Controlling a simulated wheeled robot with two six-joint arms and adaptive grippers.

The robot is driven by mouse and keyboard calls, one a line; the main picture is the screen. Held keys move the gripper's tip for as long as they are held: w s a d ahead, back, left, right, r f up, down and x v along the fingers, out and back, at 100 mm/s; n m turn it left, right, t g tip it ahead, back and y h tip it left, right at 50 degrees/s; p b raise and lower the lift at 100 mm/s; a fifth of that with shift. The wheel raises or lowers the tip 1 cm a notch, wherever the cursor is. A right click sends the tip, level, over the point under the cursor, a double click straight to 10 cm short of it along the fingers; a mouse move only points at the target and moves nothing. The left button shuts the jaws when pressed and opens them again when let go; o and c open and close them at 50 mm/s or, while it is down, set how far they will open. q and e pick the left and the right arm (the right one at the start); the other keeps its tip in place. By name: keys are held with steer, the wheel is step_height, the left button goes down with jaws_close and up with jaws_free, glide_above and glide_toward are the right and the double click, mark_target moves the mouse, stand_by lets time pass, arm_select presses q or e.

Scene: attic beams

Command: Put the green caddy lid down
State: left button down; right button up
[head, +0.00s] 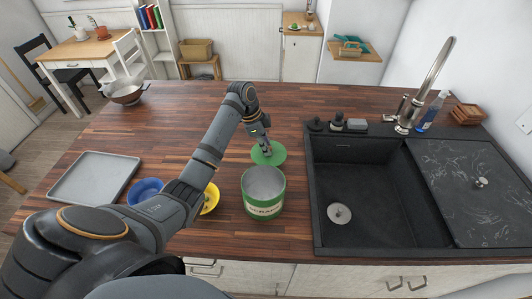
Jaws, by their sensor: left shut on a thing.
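The green caddy lid (275,158) is a flat green disc at the wooden counter, behind the scraps caddy. My left gripper (266,150) is shut on the lid from above, at its middle. The lid looks to be at or just above the counter top; I cannot tell whether it touches. The caddy (264,196) is a green and cream tin, open at the top, with lettering on its front. It stands upright left of the sink. My right gripper is not in view.
The black sink (347,187) and its tap (430,85) are on the right. A blue bowl (146,188) and a yellow bowl (210,197) are partly behind my left arm. A grey tray (95,178) lies far left, with a metal colander (124,92) behind it. The counter behind the lid is clear.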

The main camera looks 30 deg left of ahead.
arm_select(q)
step_height(320, 180, down, 3)
steer(key=shift+s+r+p, duration=0.1)
steer(key=shift+p, duration=0.25)
steer(key=shift+f, duration=0.5)
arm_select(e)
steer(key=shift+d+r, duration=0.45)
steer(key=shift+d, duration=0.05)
arm_select(q)
steer(key=shift+f, duration=0.1)
steer(key=c, duration=1.2)
jaws_free()
